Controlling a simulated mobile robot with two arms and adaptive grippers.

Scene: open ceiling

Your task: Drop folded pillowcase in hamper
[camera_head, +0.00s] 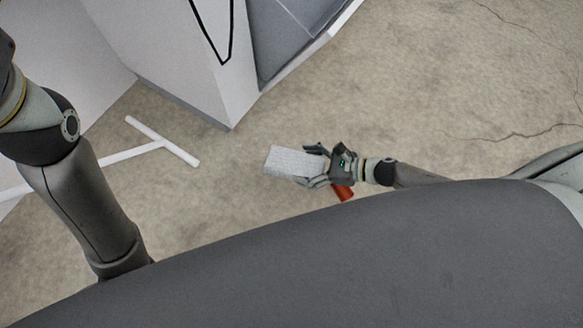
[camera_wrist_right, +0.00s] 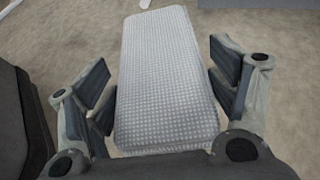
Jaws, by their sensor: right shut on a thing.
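The folded pillowcase (camera_head: 290,162) is a light grey-white, finely patterned flat block. It sits between the fingers of my right gripper (camera_head: 318,165) in the head view, above the floor. In the right wrist view the pillowcase (camera_wrist_right: 165,80) stretches lengthwise away from the palm, with the fingers of the right gripper (camera_wrist_right: 165,85) closed in on its two sides. My left arm shows at the left of the head view, but its gripper is out of frame. I see nothing that I can clearly identify as the hamper.
A tall white unit (camera_head: 165,50) with a grey panel (camera_head: 290,35) stands at the top. A white T-shaped foot (camera_head: 160,143) lies on the floor at left. An orange-red piece (camera_head: 342,192) shows just below my right gripper. The concrete floor (camera_head: 450,80) at right is clear.

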